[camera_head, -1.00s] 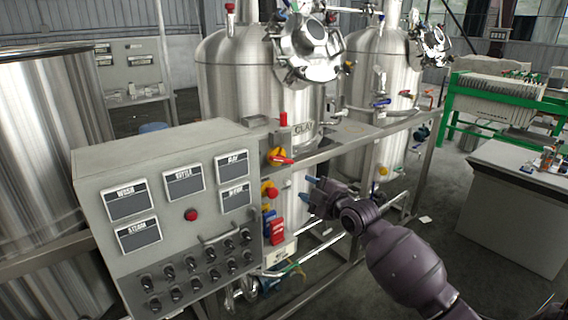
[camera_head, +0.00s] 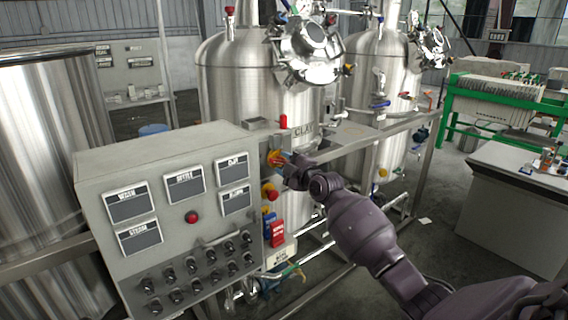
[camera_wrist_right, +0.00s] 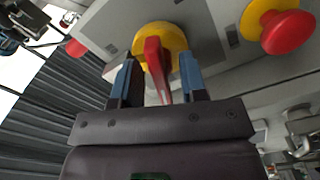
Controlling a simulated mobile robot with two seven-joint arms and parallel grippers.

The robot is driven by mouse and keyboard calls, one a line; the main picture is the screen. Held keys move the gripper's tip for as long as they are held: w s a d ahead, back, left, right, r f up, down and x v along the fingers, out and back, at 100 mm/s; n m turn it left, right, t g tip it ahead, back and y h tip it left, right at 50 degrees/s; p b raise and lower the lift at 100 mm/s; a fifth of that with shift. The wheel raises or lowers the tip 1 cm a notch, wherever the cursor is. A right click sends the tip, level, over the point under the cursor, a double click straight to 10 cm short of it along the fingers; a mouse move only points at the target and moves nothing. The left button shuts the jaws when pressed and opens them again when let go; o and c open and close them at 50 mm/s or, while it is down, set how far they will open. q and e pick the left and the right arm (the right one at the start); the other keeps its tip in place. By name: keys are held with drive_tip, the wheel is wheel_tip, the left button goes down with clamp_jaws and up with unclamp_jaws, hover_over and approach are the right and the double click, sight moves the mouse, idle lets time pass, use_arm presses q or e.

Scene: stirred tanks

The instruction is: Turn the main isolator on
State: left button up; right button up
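The main isolator is a red rotary handle on a yellow round plate (camera_head: 274,157), on the right side face of the grey control cabinet (camera_head: 150,150). In the right wrist view the red handle (camera_wrist_right: 156,66) stands between the two blue fingertips, in front of the yellow disc (camera_wrist_right: 174,38). My right gripper (camera_head: 284,160) is at the isolator in the head view. In the wrist view its fingers (camera_wrist_right: 160,80) are apart, one on each side of the handle, with gaps visible. My left gripper is not in view.
A red mushroom button on yellow (camera_head: 269,191) sits just below the isolator; it also shows in the wrist view (camera_wrist_right: 287,32). Red and blue tags (camera_head: 277,232) hang lower. A red lamp (camera_head: 283,121) stands above. Steel tanks (camera_head: 300,100) and a frame rail stand behind.

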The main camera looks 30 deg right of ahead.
drive_tip(key=shift+w, duration=0.3)
drive_tip(key=shift+c, duration=0.3)
drive_tip(key=c, duration=0.6)
drive_tip(key=shift+c, duration=0.2)
